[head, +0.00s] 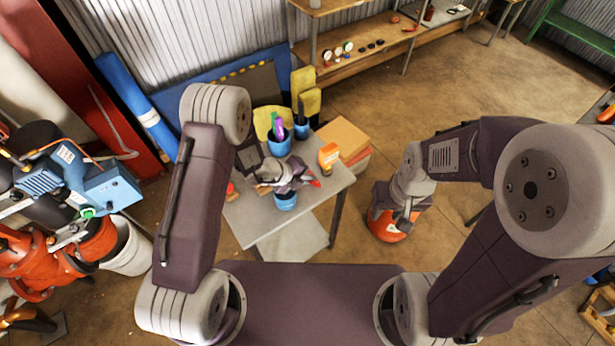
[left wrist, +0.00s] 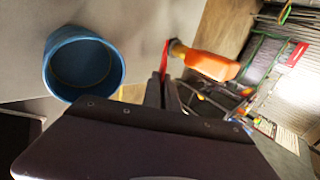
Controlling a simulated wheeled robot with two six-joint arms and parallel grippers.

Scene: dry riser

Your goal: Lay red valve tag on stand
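My left gripper (head: 307,178) is above the small grey-topped stand (head: 261,231), its fingers pointing right. The red valve tag (head: 314,183) shows as a small red piece at its fingertips. In the left wrist view the fingers are together, and the thin red tag (left wrist: 164,56) stands out from between their tips, largely seen edge-on. Whether the tag touches the stand top I cannot tell. My right gripper (head: 402,222) hangs to the right of the stand, over a red-orange round object; its finger opening is not clear.
A blue cup (head: 285,201) stands just below my left gripper, and another holding tools (head: 279,146) stands behind. An orange bottle (head: 328,156) is close to the tag. A red-orange round object (head: 384,228) is on the floor. The stand's front left top is clear.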

